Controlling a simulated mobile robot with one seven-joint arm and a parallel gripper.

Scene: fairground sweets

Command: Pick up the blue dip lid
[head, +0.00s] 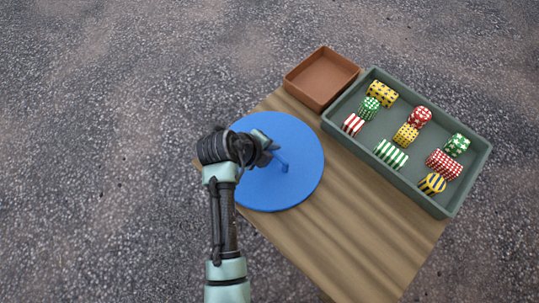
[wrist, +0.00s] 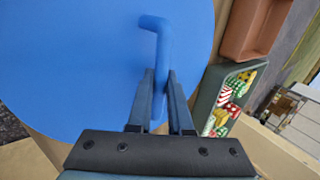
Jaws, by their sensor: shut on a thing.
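The blue dip lid (head: 302,142) is a large flat round disc with a bent bar handle (head: 284,165). In the head view it is over the left part of the wooden table, and my arm covers its left side. My gripper (head: 272,152) is at the handle. In the wrist view my gripper (wrist: 160,78) is shut with its fingers on either side of the handle (wrist: 156,26). The lid (wrist: 70,65) fills the left and middle of that view. I cannot tell whether it touches the table. What is under it is hidden.
A green tray (head: 335,128) with several striped and dotted sweets stands on the right of the wooden table (head: 365,235). An empty brown box (head: 321,77) is at the table's back corner, beside the tray. The front of the table is bare.

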